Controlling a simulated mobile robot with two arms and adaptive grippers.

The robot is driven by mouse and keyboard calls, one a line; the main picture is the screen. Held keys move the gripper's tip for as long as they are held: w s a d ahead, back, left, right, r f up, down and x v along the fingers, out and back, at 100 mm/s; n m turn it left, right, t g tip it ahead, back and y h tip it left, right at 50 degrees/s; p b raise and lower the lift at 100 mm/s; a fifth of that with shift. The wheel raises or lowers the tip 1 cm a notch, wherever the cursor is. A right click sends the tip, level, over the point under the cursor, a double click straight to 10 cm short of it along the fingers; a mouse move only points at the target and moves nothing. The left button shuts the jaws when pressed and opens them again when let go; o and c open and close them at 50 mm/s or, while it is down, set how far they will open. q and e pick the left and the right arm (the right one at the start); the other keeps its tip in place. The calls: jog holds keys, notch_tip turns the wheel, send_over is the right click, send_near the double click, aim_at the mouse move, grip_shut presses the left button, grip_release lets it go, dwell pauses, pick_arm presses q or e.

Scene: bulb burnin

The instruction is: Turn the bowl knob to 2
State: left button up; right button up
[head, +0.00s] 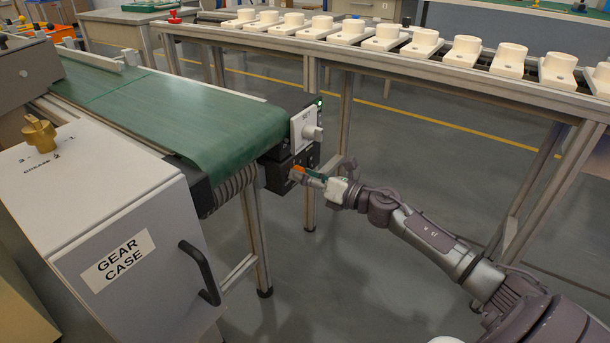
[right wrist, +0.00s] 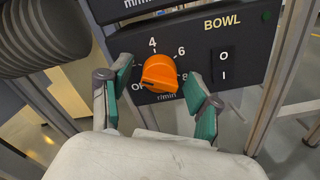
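The orange bowl knob (right wrist: 160,73) sits on a black panel (right wrist: 228,47) marked "BOWL" in the right wrist view. Marks 4, 6 and 8 show around it. The 2 is not visible, and I cannot tell for sure which mark the knob points to. In the head view the knob (head: 297,172) is a small orange spot on the dark box below the conveyor end. My right gripper (head: 316,176) is in front of it. Its green-padded fingers (right wrist: 158,88) are open, one on each side of the knob, with gaps visible. My left gripper is out of view.
A black 0/I switch (right wrist: 224,65) is right of the knob. Above the panel is a white plate with a round knob (head: 306,128). The green conveyor (head: 190,115) and grey gear case (head: 100,215) stand left. A rack rail (head: 450,85) runs behind.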

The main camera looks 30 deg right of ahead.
jog(key=v, duration=1.2)
jog(key=shift+a, duration=0.1)
dwell(0.4)
